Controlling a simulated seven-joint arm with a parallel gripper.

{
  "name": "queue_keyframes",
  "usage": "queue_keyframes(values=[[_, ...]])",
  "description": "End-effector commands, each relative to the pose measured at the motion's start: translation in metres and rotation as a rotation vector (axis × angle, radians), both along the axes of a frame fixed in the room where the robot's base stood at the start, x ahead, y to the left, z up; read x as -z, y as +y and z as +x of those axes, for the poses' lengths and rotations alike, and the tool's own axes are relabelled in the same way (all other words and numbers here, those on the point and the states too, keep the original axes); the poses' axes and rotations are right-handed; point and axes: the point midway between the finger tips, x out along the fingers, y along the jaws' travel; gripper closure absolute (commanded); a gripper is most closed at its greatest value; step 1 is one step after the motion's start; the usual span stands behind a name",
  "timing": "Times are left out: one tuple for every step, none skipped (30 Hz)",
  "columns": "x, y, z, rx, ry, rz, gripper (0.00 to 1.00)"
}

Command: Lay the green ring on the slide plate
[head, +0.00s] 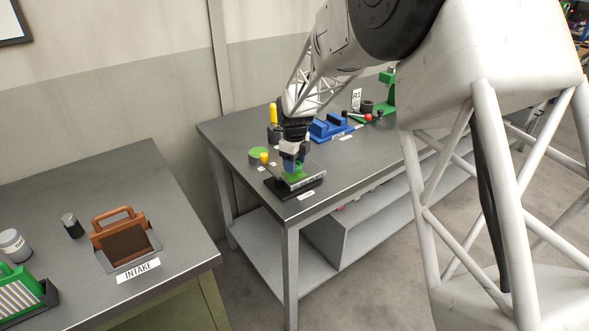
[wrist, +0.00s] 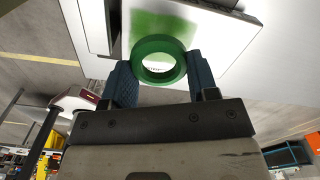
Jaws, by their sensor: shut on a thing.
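My gripper (head: 293,167) is over the near corner of the far workbench, pointing down. In the wrist view its two blue fingers (wrist: 161,68) are shut on the green ring (wrist: 141,74), one on each side. In the head view green of the ring (head: 292,178) shows just below the fingertips. A low dark fixture with a labelled front (head: 279,190), apparently the slide plate, lies directly beneath. The wrist view shows a pale plate with a blurred green patch (wrist: 165,24) behind the ring. I cannot tell whether the ring touches the plate.
A green disc (head: 259,153) and a yellow knob (head: 264,158) are close left of my gripper. A blue fixture (head: 330,130) and a green press (head: 387,95) stand farther back. The left table holds a brown handled block (head: 123,240) and canisters (head: 14,244).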

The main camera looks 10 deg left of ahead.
Motion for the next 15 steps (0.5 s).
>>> queue_keyframes(values=[[0.006, 0.000, 0.000, 0.000, 0.001, -0.001, 0.69], [0.009, 0.000, 0.000, 0.000, 0.001, -0.001, 0.69], [0.014, 0.000, 0.000, 0.000, 0.001, -0.001, 0.69], [0.017, 0.000, 0.000, 0.000, 0.001, -0.001, 0.69], [0.019, 0.000, 0.000, 0.000, 0.001, -0.001, 0.69], [0.022, 0.000, 0.000, 0.000, 0.001, -0.001, 0.69], [0.024, 0.000, 0.000, 0.000, 0.001, -0.001, 0.69], [0.025, 0.000, 0.000, 0.000, 0.001, -0.001, 0.69], [0.026, 0.000, 0.000, 0.000, 0.000, 0.000, 0.69], [0.027, 0.000, 0.000, 0.000, 0.000, 0.000, 0.69], [0.027, 0.000, 0.000, 0.000, 0.000, 0.000, 0.69], [0.026, 0.000, 0.000, 0.000, 0.000, 0.000, 0.69], [0.026, 0.000, 0.000, 0.000, 0.000, 0.000, 0.69], [0.026, 0.000, 0.000, 0.000, 0.000, 0.000, 0.69], [0.026, 0.000, 0.000, 0.000, 0.000, 0.000, 0.69]])
